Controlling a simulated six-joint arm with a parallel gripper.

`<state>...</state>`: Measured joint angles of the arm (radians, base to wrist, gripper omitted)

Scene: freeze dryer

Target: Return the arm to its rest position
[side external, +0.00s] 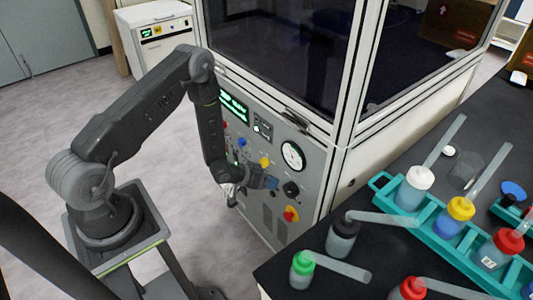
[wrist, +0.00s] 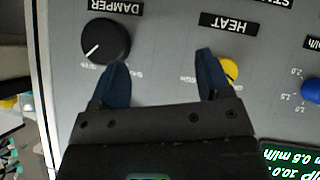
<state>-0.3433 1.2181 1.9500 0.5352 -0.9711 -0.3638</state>
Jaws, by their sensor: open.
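My gripper (side external: 252,190) hangs in front of the grey control panel (side external: 262,212) of the freeze dryer, with my arm bent over from its pedestal at the left. In the wrist view my gripper (wrist: 162,66) has its two blue fingers spread, with nothing between them. Its left finger overlaps the lower edge of the black DAMPER knob (wrist: 105,40). Its right finger partly covers the yellow HEAT knob (wrist: 231,70). Whether the fingers touch the panel or the knobs, I cannot tell.
The panel also carries a blue knob (wrist: 312,90), a round gauge (side external: 293,155) and a red-and-yellow knob (side external: 291,214). A dark bench (side external: 340,262) at right holds a teal rack (side external: 425,228) and several capped bottles. Open floor (side external: 190,220) lies between my pedestal and the panel.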

